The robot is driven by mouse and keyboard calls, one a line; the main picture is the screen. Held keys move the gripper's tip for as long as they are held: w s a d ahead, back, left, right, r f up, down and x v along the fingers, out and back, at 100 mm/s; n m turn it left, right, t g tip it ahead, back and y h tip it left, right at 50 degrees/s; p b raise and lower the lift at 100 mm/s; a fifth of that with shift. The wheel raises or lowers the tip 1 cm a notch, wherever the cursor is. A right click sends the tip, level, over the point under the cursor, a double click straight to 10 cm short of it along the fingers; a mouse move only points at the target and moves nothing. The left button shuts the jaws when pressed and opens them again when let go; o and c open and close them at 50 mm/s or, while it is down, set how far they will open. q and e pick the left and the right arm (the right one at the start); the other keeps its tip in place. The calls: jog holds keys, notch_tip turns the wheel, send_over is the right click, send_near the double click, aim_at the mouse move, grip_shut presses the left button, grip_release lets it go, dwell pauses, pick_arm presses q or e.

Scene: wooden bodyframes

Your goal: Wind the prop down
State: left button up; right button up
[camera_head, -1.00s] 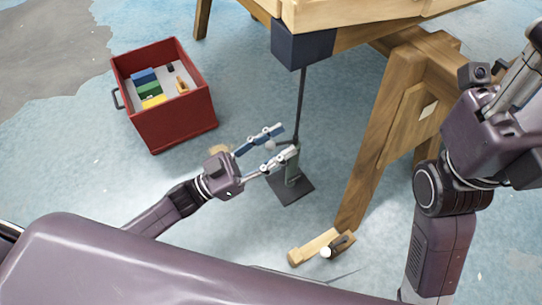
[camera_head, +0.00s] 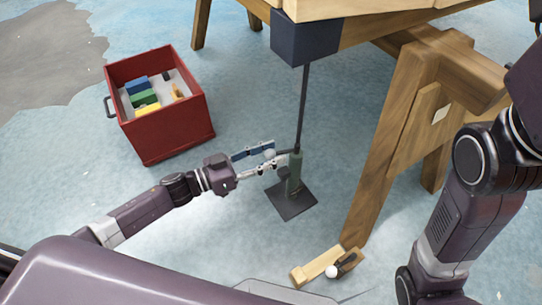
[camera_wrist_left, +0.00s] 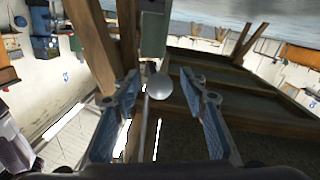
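The prop stands on the floor under the wooden frame (camera_head: 400,14). It has a dark square base plate (camera_head: 292,202), a green body (camera_head: 295,172), a thin dark rod (camera_head: 302,105) and a dark block (camera_head: 303,40) at the top, against the beam. A grey round knob (camera_head: 269,153) sits beside the green body; it also shows in the left wrist view (camera_wrist_left: 160,87). My left gripper (camera_head: 268,160) is open at the knob, with a finger on either side and visible gaps in the wrist view. My right gripper is out of view.
A red box (camera_head: 175,137) with several coloured blocks stands on the floor at the left. A wooden trestle leg (camera_head: 385,150) rises right of the prop. A small tool (camera_head: 340,263) with a white end lies by its foot. Open floor lies between box and prop.

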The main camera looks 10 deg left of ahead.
pick_arm(q)
jog(key=shift+d, duration=0.1)
grip_shut()
dwell(0.3)
jog(key=shift+r, duration=0.1)
